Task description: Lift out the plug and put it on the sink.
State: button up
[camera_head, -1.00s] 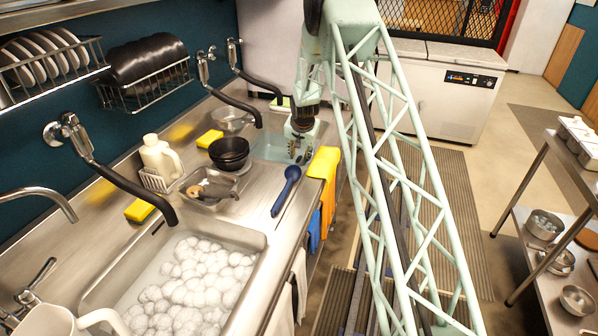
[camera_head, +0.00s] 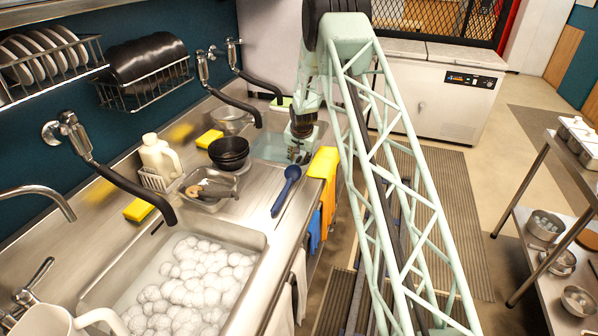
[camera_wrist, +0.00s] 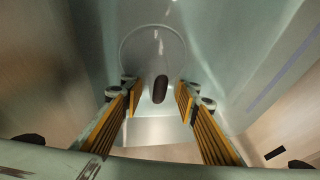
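In the wrist view, a dark oval knob (camera_wrist: 160,88) shows between my fingers, at the near part of a pale round disc (camera_wrist: 143,42) on the basin floor. They look like the plug and its handle, though I cannot tell where plug ends and drain begins. My gripper (camera_wrist: 158,98) is open, its two orange-padded fingers on either side of the knob with gaps to both. In the head view, my gripper (camera_head: 298,155) reaches down into the far sink (camera_head: 268,146), which holds greenish water. The plug is hidden in the head view.
A blue spoon (camera_head: 286,190), black bowls (camera_head: 229,152) and a metal tray (camera_head: 212,203) are on the counter near the far sink. A yellow cloth (camera_head: 323,163) hangs over its front edge. The near sink (camera_head: 258,240) is full of foam.

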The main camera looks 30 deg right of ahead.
jog(key=shift+c, duration=0.7)
grip_shut()
jog(key=shift+r, duration=0.1)
jog(key=shift+r+p, duration=0.75)
jog(key=shift+r, duration=4.2)
jog(key=shift+r, duration=0.15)
notch_tip(320, 180, up, 8)
jog(key=p, duration=0.2)
